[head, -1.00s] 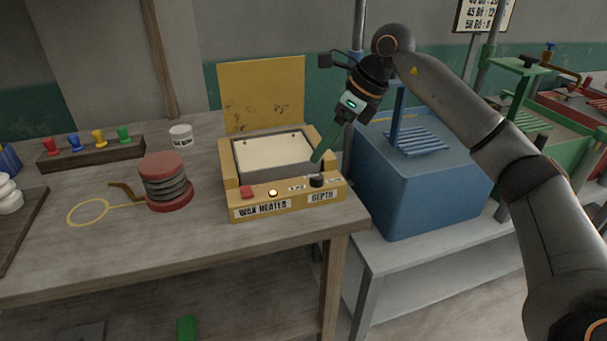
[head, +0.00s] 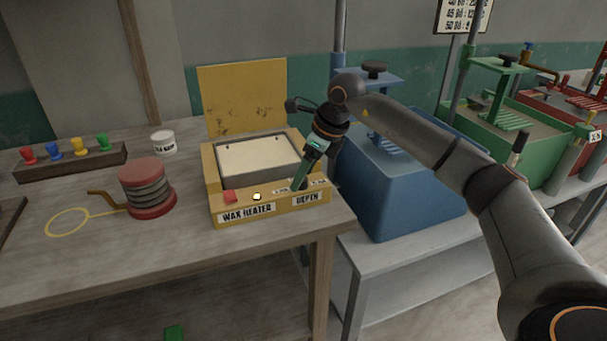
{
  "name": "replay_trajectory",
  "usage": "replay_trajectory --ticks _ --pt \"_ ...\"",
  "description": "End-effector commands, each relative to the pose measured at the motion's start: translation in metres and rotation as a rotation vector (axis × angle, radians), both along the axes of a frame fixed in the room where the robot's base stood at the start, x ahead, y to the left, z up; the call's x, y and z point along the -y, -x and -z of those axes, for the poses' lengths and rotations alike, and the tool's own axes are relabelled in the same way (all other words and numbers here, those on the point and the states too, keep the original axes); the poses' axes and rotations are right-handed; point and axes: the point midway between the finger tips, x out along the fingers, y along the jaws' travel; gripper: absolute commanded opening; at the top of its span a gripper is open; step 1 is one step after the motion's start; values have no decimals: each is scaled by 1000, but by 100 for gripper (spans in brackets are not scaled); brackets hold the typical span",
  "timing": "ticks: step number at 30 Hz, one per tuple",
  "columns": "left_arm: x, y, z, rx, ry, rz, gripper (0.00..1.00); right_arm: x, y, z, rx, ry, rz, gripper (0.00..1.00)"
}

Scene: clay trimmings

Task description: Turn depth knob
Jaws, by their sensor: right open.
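The yellow wax heater (head: 266,212) stands at the bench's right end with its lid up. Its front panel has a red button (head: 229,196), a lit round lamp (head: 257,196) and a label reading DEPTH (head: 307,198) at the right. My right gripper (head: 297,184) reaches down from the upper right, its green fingers over the panel just above that label. It is open. The depth knob is hidden behind the fingers, so I cannot tell whether they touch it or stand around it. My left gripper is not in view.
A red-ended spool (head: 146,188), a white jar (head: 163,142) and a rack of coloured-topped tools (head: 70,162) stand left on the bench (head: 110,240). A blue press tank (head: 395,195) stands close on the right, behind my arm.

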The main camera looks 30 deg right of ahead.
Motion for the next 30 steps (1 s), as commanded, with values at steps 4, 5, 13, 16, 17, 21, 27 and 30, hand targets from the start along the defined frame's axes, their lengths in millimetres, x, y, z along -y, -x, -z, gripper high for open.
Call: replay_trajectory --ticks 4,5,13,16,17,21,27,30 --pt "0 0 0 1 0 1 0 -1 -2 4 1 -1 0 71" --pt "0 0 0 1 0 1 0 -1 -2 4 1 -1 0 71" --pt "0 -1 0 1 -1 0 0 -1 -2 4 1 -1 0 61" --pt "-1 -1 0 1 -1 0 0 -1 -1 4 1 -1 0 50" --pt "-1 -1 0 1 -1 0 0 -1 -2 4 1 -1 0 46" --pt "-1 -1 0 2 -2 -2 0 -1 -2 4 1 -1 0 30" --pt "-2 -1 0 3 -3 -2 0 -1 -1 4 1 -1 0 8" --pt "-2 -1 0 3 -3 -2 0 -1 -1 4 1 -1 0 0"
